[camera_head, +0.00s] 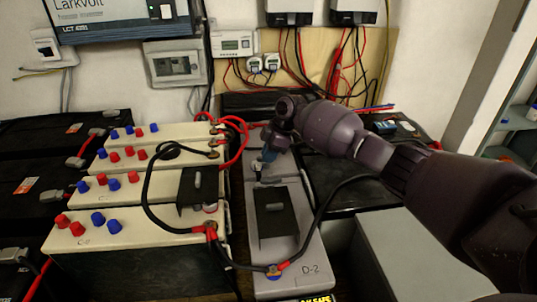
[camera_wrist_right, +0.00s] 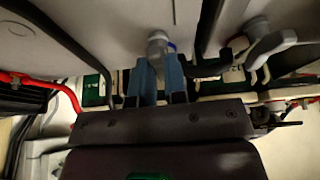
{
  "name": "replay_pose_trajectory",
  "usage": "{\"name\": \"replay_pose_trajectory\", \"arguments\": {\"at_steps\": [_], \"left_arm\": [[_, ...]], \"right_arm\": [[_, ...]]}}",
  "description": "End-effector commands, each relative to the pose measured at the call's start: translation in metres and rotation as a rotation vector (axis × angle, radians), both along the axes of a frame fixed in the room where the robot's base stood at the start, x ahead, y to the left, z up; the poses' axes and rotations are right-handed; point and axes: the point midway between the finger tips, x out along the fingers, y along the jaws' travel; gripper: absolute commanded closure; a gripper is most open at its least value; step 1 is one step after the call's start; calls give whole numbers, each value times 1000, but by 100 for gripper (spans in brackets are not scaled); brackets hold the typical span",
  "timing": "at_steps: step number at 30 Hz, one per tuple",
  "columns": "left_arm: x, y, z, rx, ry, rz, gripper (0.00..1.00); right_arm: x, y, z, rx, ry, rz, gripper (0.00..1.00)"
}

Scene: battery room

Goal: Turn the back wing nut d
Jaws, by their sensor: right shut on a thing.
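The right gripper (camera_head: 264,160) reaches in from the right over the back part of the grey battery marked D-2 (camera_head: 314,268). Its blue fingers point down. They are shut on a small light grey piece (camera_head: 257,168), which looks like the back wing nut d. In the right wrist view the blue fingers (camera_wrist_right: 160,78) close around the grey nut (camera_wrist_right: 158,41), with a blue band beside it. The fingers and wrist hide part of the nut. My left gripper is not in view.
A black cover (camera_head: 277,222) with a grey handle stands on D-2 in front of the gripper. Cream batteries (camera_head: 135,190) with red and blue caps are at left. Black cables (camera_head: 320,215) loop over D-2. Another grey winged part (camera_wrist_right: 268,47) shows in the wrist view.

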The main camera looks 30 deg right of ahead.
Motion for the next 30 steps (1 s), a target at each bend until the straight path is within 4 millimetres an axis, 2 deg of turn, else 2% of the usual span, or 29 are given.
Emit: {"name": "replay_pose_trajectory", "arguments": {"at_steps": [6,7,9,19,23,30], "left_arm": [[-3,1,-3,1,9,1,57],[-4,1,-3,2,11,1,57],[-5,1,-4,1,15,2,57],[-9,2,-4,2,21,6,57],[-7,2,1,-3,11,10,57],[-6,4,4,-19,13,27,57]], "right_arm": [[-1,1,-3,-1,5,4,100],[-1,1,-3,-1,4,3,84],[-1,1,-3,-1,4,3,77],[-1,-1,4,-1,-1,1,77],[-2,-6,20,-1,-4,0,77],[-9,-21,62,-1,-7,0,77]]}}
